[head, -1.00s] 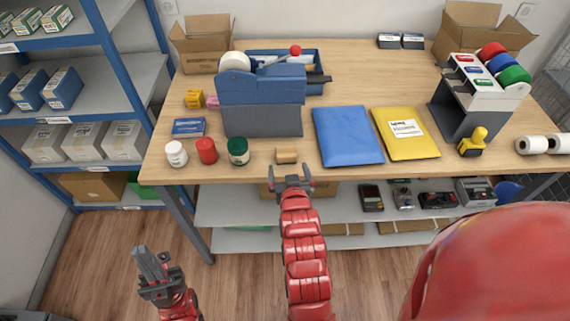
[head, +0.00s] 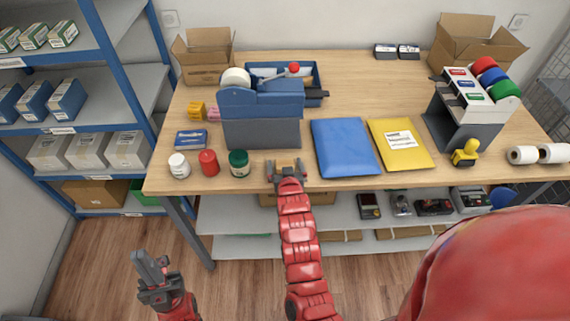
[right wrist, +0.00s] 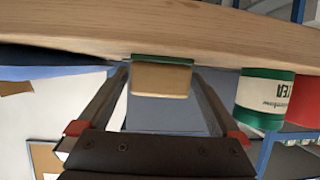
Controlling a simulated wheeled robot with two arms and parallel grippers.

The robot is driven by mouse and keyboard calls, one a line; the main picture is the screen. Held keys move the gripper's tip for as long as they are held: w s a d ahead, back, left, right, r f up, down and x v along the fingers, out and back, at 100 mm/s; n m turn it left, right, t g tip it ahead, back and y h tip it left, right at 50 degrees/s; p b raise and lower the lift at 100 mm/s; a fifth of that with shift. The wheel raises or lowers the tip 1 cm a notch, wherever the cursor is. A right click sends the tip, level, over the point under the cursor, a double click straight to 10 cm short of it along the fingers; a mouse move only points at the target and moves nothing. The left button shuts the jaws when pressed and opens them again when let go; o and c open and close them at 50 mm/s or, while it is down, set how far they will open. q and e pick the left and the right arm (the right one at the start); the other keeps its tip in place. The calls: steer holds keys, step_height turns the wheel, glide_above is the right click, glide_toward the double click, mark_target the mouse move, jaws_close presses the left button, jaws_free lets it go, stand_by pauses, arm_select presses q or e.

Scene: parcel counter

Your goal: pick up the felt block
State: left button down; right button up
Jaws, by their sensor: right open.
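The felt block (right wrist: 161,79), a small tan block with a green layer on one face, is at the counter's front edge. In the right wrist view it lies between the two fingertips, with small gaps at its sides. My right gripper (head: 286,168) is open around it, and in the head view its fingers largely hide the block. My left gripper (head: 152,268) hangs over the floor in front of the counter, away from everything; its finger gap is not clear.
A blue-grey holder (head: 261,133) stands behind.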

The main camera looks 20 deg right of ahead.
steer(key=shift+c, duration=0.3)
steer(key=c, duration=1.3)
steer(key=shift+o, duration=0.2)
steer(key=shift+r, duration=0.15)
